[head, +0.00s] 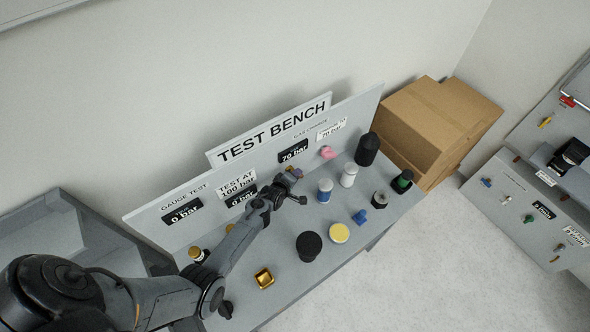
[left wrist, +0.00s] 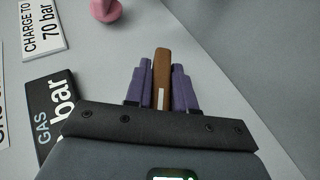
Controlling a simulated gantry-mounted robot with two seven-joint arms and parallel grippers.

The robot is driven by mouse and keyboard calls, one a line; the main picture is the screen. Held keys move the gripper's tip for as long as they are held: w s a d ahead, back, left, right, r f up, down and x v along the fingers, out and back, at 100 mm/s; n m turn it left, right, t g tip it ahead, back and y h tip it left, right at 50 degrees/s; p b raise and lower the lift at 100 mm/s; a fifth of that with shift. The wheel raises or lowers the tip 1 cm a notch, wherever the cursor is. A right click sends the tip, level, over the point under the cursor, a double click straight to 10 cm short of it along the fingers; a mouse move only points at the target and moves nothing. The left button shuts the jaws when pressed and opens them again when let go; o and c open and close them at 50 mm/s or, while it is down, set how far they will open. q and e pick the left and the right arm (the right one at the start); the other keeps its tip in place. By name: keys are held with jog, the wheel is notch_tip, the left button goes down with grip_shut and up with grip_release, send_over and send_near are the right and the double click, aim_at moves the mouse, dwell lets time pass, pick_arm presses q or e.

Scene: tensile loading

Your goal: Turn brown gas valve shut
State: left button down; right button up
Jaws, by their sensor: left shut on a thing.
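The brown gas valve handle (left wrist: 161,75) stands between the two purple fingers of my left gripper (left wrist: 160,90) in the left wrist view. It is a narrow upright bar with a small white patch near the fingers. The left gripper is shut on it, one finger on each side. In the head view my left gripper (head: 293,172) is at the bench's back panel, below the 70 bar gas display (head: 293,151), and the valve is mostly hidden by the gripper there. My right gripper is not in view.
A pink knob (head: 328,153) sits on the panel to the right. Blue-and-white (head: 325,190) and white (head: 348,175) cylinders stand nearby on the bench.

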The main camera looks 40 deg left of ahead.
pick_arm(q)
jog(key=g+p, duration=0.2)
jog(key=shift+w+d+r+m+g, duration=0.1)
jog(key=shift+r+m+g, duration=0.2)
jog(key=shift+g, duration=0.1)
jog(key=shift+f+g+y, duration=0.1)
jog(key=shift+g+y, duration=0.2)
jog(key=shift+g, duration=0.5)
jog(key=shift+m+g, duration=0.4)
jog(key=shift+g, duration=0.1)
jog(key=shift+f+g+y+b, duration=0.3)
jog(key=shift+g+b, duration=0.45)
jog(key=shift+g, duration=0.35)
jog(key=shift+m+g+y+b, duration=0.3)
jog(key=shift+m+g+b, duration=0.1)
jog(key=shift+g+b, duration=0.75)
jog(key=shift+r+g+b, duration=0.1)
jog(key=shift+g+b, duration=0.15)
jog(key=shift+b, duration=0.1)
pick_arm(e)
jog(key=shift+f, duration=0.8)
